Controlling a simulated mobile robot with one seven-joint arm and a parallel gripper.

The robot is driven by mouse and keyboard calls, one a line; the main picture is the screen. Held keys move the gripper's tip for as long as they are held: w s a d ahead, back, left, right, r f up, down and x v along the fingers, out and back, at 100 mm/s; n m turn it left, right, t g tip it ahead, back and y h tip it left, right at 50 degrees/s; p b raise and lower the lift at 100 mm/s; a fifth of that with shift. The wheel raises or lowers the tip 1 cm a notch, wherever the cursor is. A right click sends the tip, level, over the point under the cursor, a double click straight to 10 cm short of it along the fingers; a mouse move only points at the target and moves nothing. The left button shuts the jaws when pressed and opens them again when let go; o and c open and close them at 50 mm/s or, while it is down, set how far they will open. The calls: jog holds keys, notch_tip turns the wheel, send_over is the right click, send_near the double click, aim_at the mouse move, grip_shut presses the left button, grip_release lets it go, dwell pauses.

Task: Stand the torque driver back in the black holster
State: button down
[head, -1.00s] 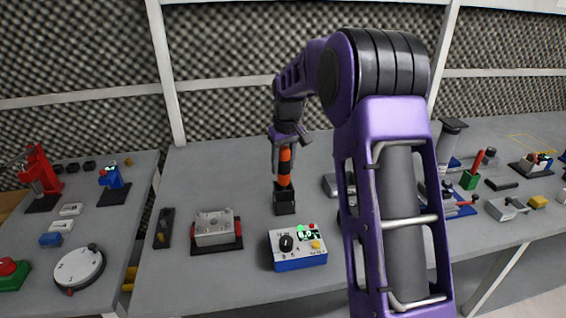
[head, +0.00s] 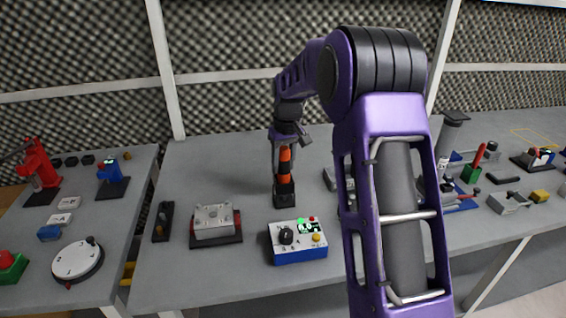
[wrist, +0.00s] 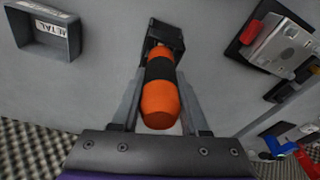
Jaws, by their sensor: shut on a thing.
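The torque driver (head: 285,162) has an orange grip with a black band. It stands about upright over the black holster (head: 286,196), its lower end at the holster's mouth. In the wrist view the driver (wrist: 161,105) runs from between my fingers to the holster (wrist: 164,32). My gripper (head: 285,147) is shut on the driver's upper grip, one finger on each side. How deep the driver's tip sits in the holster is hidden by the grip and the holster walls.
A blue-and-white control box (head: 298,242) stands just in front of the holster. A grey fixture on a dark base (head: 214,223) is to the left. A grey tray labelled METAL (wrist: 45,30) shows in the wrist view. Bench behind the holster is clear.

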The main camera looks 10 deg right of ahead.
jog(key=shift+f, duration=0.3)
jog(key=shift+c, duration=1.7)
grip_release()
notch_tip(320, 180, up, 17)
jog(key=s+p, duration=0.2)
jog(key=shift+s+d+r, duration=0.15)
jog(key=shift+s+d, duration=0.15)
jog(key=shift+d, duration=0.05)
